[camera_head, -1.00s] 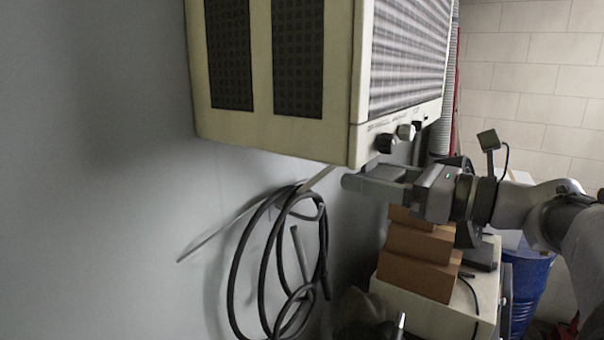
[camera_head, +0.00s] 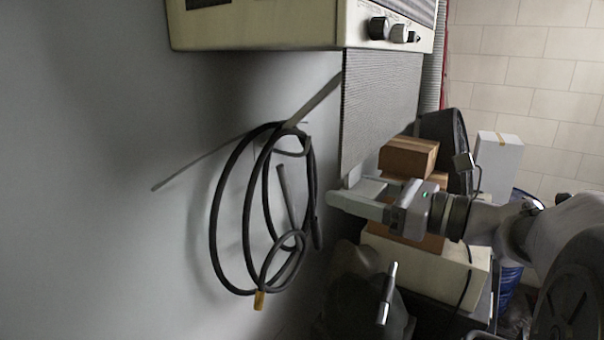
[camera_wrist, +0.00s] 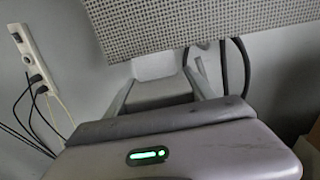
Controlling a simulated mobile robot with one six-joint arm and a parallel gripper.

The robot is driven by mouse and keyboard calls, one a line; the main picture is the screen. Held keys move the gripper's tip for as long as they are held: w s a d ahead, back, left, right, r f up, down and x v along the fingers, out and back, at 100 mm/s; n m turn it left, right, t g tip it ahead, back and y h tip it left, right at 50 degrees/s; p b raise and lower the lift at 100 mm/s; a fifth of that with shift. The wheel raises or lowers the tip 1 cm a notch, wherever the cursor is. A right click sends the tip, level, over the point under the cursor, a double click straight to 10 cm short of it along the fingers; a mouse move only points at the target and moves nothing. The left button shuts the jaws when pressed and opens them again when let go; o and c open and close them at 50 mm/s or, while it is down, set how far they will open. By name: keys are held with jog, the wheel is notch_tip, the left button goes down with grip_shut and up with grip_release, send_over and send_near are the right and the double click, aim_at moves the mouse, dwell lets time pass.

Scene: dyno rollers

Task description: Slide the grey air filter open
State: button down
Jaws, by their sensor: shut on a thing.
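The grey air filter (camera_head: 380,112) is a flat mesh panel that hangs down below the cream air unit (camera_head: 260,24) in the head view. Its upper edge meets the underside of the unit. My gripper (camera_head: 345,190) is at the panel's lower left corner, shut on its bottom edge. In the wrist view the filter mesh (camera_wrist: 200,25) spans the top, above my gripper's fingers (camera_wrist: 165,85). The exact contact between the fingers and the panel is partly hidden.
Looped black cables (camera_head: 265,210) hang on the wall to the left. Stacked brown boxes (camera_head: 408,157) and a cream cabinet (camera_head: 430,270) stand behind my gripper. A white power strip (camera_wrist: 30,55) shows in the wrist view. Dark equipment with a metal handle (camera_head: 388,290) is below.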

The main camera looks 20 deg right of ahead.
notch_tip(320, 180, down, 5)
jog(key=shift+f+b, duration=0.1)
jog(key=shift+b, duration=1.05)
jog(key=shift+c, duration=1.6)
grip_release()
jog(key=v, duration=1.7)
jog(key=shift+s+b, duration=0.2)
jog(key=shift+b, duration=0.1)
jog(key=shift+d, duration=0.15)
